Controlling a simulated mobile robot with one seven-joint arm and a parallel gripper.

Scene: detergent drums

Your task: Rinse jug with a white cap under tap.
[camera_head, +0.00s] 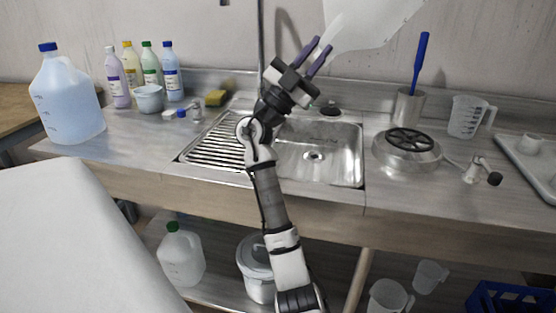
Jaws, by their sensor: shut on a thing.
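My gripper (320,51) is raised above the sink, pointing up and to the right. It is shut on a pale, whitish body, which I take to be the jug (370,24). The jug is tilted and cut off by the top edge of the picture. No cap shows on the visible part, so its colour cannot be told. The steel sink basin (335,165) lies below, with a ribbed drainer on its left. A thin upright pipe (261,35), perhaps the tap's, rises behind my arm; no spout shows.
A blue-capped jug (66,100), several bottles (150,68) and a bowl (149,99) stand left of the sink. A burner (408,150), a brush holder (407,106) and a measuring jug (466,116) stand right. A green-capped jug (181,258) is on the lower shelf.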

